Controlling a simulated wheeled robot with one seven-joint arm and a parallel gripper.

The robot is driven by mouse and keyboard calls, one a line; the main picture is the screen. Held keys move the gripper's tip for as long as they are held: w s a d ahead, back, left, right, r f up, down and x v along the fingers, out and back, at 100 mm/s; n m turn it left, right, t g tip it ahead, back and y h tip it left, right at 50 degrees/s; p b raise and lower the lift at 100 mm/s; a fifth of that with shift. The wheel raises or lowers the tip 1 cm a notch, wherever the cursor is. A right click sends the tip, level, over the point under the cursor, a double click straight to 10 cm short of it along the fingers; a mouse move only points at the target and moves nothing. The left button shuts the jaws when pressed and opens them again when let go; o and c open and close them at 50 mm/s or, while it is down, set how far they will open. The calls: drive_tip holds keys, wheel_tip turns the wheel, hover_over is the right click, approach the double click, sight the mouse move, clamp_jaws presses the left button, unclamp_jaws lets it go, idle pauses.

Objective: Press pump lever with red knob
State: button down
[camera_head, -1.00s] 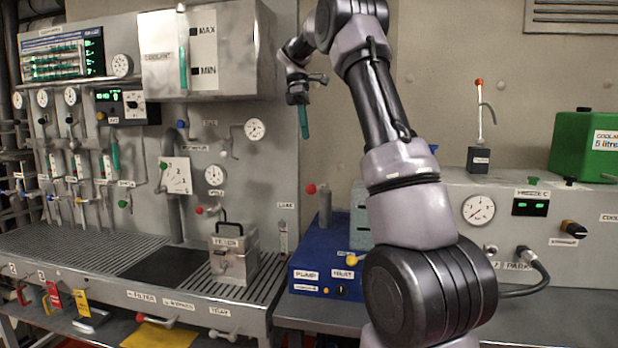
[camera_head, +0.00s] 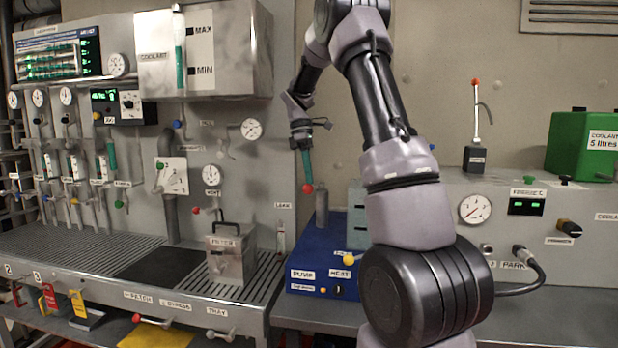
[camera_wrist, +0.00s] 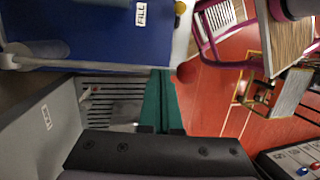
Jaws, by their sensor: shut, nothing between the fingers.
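The red knob (camera_head: 307,188) sits at the end of the pump lever, beside the upright grey pump cylinder (camera_head: 322,205) on the blue pump box (camera_head: 325,250). My gripper (camera_head: 307,179) points down with its teal fingers together and empty. Its tips are right above the knob in the head view; I cannot tell whether they touch it. In the wrist view the closed teal fingers (camera_wrist: 161,80) end close to the red knob (camera_wrist: 187,72), and the thin lever runs left from it along the blue box (camera_wrist: 90,30).
A grey filter box (camera_head: 230,255) stands on the slotted bench to the left. A yellow knob (camera_head: 348,259) is on the pump box's front right. The grey console (camera_head: 590,250) with gauge and a green coolant can (camera_head: 575,145) are at right. The wall behind is close.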

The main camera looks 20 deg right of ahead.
drive_tip(key=shift+s+f, duration=0.1)
drive_tip(key=shift+f, duration=0.2)
wheel_tip(320, 180, down, 14)
drive_tip(key=s+t+h, duration=0.1)
drive_tip(key=t, duration=0.1)
drive_tip(key=shift+s+a+r+h, duration=0.15)
drive_tip(key=shift+a+r+h, duration=0.1)
drive_tip(key=shift+a+h, duration=0.1)
idle(0.5)
drive_tip(key=s+a+r, duration=0.1)
drive_tip(key=a+r, duration=0.1)
drive_tip(key=r, duration=0.5)
drive_tip(key=a+r, duration=0.2)
drive_tip(key=r, duration=0.5)
drive_tip(key=shift+s+a, duration=0.4)
